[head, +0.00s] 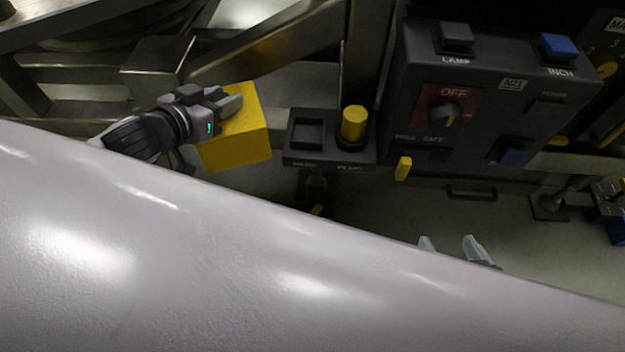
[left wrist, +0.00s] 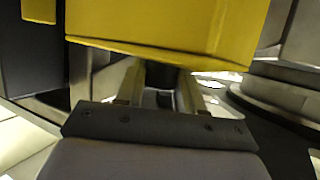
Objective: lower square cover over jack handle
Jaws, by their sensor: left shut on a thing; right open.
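The square cover (head: 236,142) is a yellow box held in the air at the left of the head view. It also fills the top of the left wrist view (left wrist: 160,25). My left gripper (head: 224,100) is shut on it at its upper side. To its right is a dark holder (head: 330,163) with an empty-looking square recess and an upright yellow cylinder (head: 353,122); the cover is apart from both. I cannot make out the jack handle for sure. My right gripper (head: 451,246) is open and empty, partly hidden behind my pale body.
A dark control box (head: 478,100) with a lamp switch, a blue inch button and a rotary knob stands right of the holder. Metal beams (head: 270,45) cross behind the cover. Floor (head: 400,215) shows below the box.

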